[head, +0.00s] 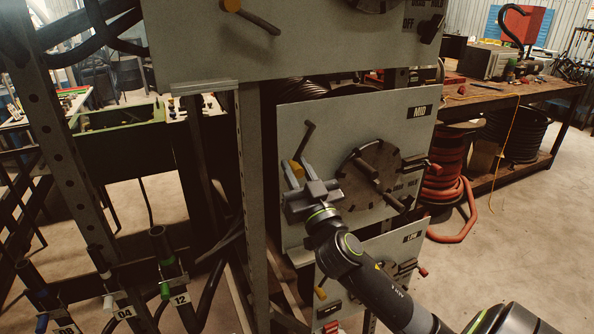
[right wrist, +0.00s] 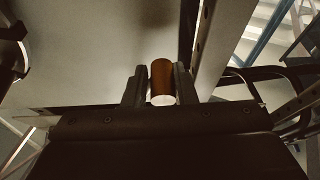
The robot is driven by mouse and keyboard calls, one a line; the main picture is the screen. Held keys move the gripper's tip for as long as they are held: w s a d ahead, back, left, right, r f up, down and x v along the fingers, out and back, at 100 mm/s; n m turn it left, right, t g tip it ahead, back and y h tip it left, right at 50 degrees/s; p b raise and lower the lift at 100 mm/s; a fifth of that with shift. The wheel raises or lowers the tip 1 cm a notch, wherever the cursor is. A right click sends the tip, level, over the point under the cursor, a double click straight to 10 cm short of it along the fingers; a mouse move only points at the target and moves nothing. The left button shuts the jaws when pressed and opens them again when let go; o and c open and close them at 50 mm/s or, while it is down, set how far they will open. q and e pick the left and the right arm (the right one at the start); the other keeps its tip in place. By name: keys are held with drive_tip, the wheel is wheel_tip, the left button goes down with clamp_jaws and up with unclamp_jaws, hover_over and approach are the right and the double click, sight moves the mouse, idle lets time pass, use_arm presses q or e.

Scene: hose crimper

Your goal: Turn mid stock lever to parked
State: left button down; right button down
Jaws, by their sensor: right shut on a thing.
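The mid stock lever (head: 308,139) is a dark rod on the grey panel with the MID label (head: 419,111). It slants down and slightly left from its upper end to an orange-yellow grip (head: 297,169). My right gripper (head: 296,172) is at that lower end, shut on the grip. In the right wrist view, the orange-brown cylindrical grip (right wrist: 162,78) stands between the two dark fingers, with its pale end facing the camera. My left gripper is not in view.
A dark round dial (head: 372,172) with pegs sits right of the lever. Similar panels stand above (head: 200,50) and below (head: 345,305). A steel upright (head: 252,170) runs left of the panel. Hoses and a workbench (head: 520,95) are behind at right.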

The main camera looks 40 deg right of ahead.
drive_tip(key=shift+a+r, duration=0.1)
drive_tip(key=shift+r, duration=0.15)
drive_tip(key=c, duration=1.3)
unclamp_jaws()
drive_tip(key=shift+f, duration=0.15)
drive_tip(key=shift+s+f, duration=0.25)
drive_tip(key=shift+s, duration=0.05)
drive_tip(key=shift+b+v, duration=0.55)
drive_tip(key=shift+v, duration=7.75)
drive_tip(key=shift+a, duration=0.15)
